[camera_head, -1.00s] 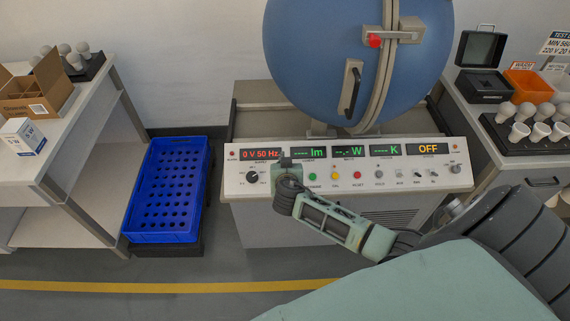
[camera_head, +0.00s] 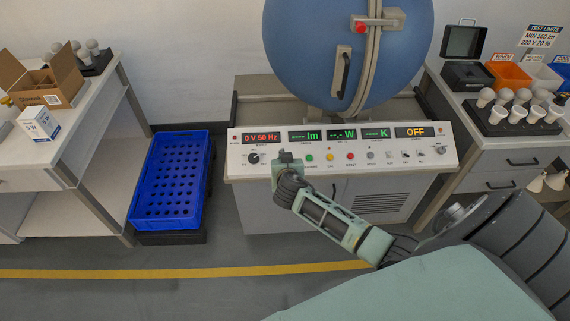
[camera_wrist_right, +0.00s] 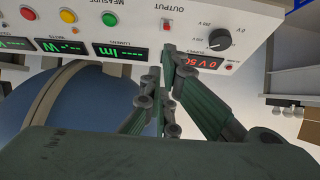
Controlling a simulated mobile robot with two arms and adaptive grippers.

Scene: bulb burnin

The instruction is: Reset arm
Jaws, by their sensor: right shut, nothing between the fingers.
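My right gripper (camera_head: 287,157) is in front of the left part of the white control panel (camera_head: 340,148) of the test bench, with its fingers shut and empty. A black rotary knob (camera_head: 253,158) is left of the gripper. The displays show 0 V 50 Hz (camera_head: 262,138), dashes, and OFF (camera_head: 414,132). My left gripper is not in view.
A blue sphere (camera_head: 310,50) with a handle stands behind the panel. A right-hand bench holds a bulb tray (camera_head: 490,124) and an orange bin (camera_head: 510,75). Floor before the panel is clear.

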